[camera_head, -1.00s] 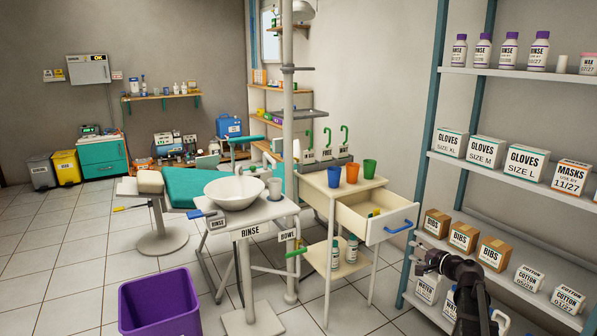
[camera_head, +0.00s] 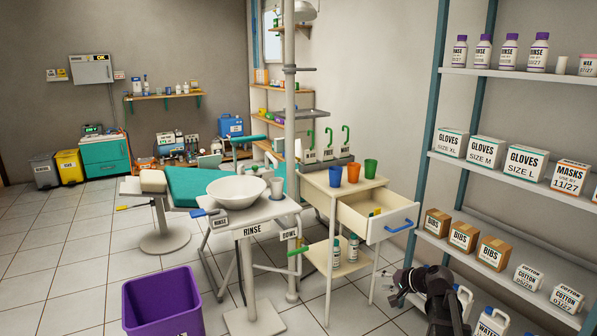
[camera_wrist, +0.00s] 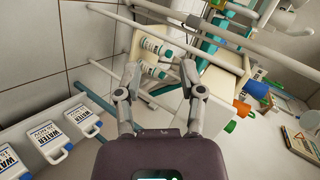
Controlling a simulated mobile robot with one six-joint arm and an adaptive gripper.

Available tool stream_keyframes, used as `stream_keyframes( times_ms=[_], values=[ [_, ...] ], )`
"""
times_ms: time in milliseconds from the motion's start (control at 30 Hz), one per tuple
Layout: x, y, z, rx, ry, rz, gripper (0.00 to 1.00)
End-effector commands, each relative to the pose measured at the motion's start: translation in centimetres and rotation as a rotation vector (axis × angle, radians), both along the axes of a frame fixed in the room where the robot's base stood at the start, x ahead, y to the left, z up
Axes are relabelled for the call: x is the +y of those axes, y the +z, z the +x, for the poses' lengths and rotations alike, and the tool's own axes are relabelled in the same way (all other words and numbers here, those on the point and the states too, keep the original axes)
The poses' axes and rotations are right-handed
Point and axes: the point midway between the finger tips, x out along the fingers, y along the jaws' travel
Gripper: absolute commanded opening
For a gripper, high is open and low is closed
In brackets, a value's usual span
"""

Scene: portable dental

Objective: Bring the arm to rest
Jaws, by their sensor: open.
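My gripper (camera_wrist: 160,78) is open and empty in the wrist view, its two fingers spread apart. Beyond the fingers, apart from them, are white bottles (camera_wrist: 154,58) on the small cart's lower shelf. In the head view my folded arm shows low at the right, with my gripper (camera_head: 391,291) at its left end, in front of the shelf rack and right of the cart (camera_head: 318,189). The cart's drawer (camera_head: 390,226) stands open. The finger gap is too small to judge in the head view.
The shelf rack (camera_head: 465,165) with boxes and water jugs (camera_head: 491,324) stands close at my arm's right. A purple bin (camera_head: 162,305) and the rinse stand (camera_head: 251,228) are at the left. Open tiled floor (camera_head: 60,270) lies at the far left.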

Motion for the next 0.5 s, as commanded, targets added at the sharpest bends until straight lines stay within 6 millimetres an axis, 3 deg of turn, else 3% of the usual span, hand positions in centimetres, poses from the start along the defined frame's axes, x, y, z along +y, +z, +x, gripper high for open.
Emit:
stream_keyframes(
  times_ms=[33, 200, 500],
  values=[
    [1.7, -0.7, -1.5, 0.027, 0.045, -0.05, 0.51],
    [5.6, -3.4, -6.1, 0.136, 0.201, -0.246, 0.51],
    [8.8, -6.5, -14.3, 0.322, 0.429, -0.58, 0.51]
  ],
)
